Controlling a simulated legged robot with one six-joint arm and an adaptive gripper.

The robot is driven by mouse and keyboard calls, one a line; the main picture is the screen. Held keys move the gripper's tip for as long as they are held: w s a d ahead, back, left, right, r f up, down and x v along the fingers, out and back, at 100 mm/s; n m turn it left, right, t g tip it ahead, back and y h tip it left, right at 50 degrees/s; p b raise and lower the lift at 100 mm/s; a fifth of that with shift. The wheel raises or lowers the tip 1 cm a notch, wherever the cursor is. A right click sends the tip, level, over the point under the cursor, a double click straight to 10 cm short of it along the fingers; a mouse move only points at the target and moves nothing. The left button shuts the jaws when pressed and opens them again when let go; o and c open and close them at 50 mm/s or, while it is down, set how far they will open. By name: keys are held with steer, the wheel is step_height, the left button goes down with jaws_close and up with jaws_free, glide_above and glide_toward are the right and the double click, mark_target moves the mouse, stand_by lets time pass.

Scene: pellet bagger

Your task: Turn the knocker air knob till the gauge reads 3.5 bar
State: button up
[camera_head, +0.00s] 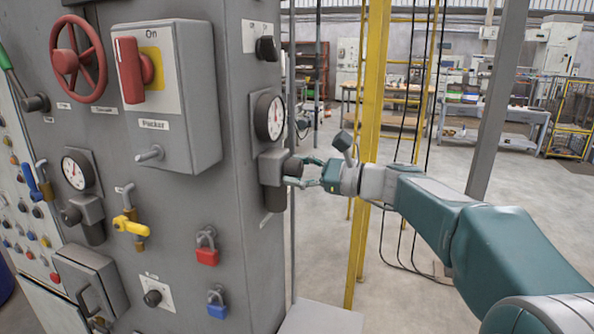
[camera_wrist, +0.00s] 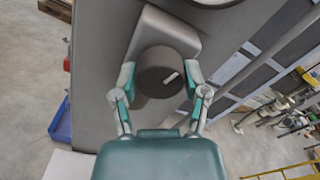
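A white round gauge (camera_head: 270,117) sits just above the regulator. Its needle is too small to read. Only the gauge's lower rim (camera_wrist: 212,3) shows in the wrist view.
The cabinet front carries a second gauge (camera_head: 77,172), a red handwheel (camera_head: 77,61), a red-handled switch box (camera_head: 165,90), a yellow valve handle (camera_head: 130,225) and padlocks (camera_head: 207,248). A yellow post (camera_head: 370,130) stands behind my gripper. Open floor lies to the right.

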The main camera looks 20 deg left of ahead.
steer(key=shift+n, duration=0.4)
steer(key=n, duration=0.4)
steer(key=shift+d, duration=0.1)
steer(key=shift+f+n, duration=0.1)
steer(key=shift+n, duration=1.9)
steer(key=shift+f, duration=0.1)
